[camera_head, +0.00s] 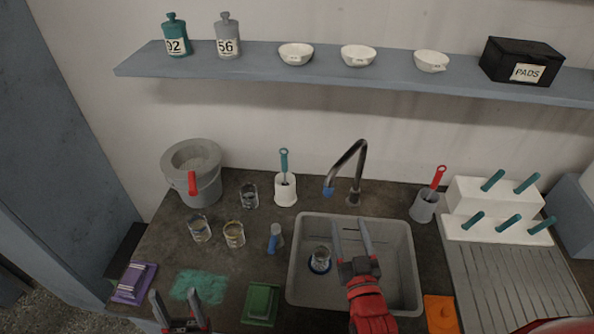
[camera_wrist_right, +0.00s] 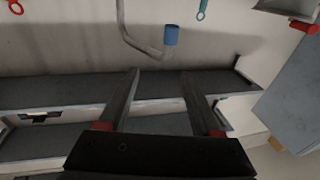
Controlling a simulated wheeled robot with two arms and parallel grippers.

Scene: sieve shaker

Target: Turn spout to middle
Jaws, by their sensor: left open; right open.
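The faucet spout (camera_head: 345,163) is a dark curved metal pipe with a blue tip (camera_head: 328,191), rising behind the sink (camera_head: 404,262). The spout points to the left, its tip over the counter near the sink's back left corner. My right gripper (camera_head: 352,222) is open and empty over the sink, in front of and below the spout, apart from it. In the right wrist view the spout (camera_wrist_right: 140,46) and its blue tip (camera_wrist_right: 171,36) show beyond the open fingers (camera_wrist_right: 158,77). My left gripper (camera_head: 179,295) is open and empty at the front left, over the counter.
A white peg rack (camera_head: 490,230) and drainboard (camera_head: 515,285) lie farther right.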

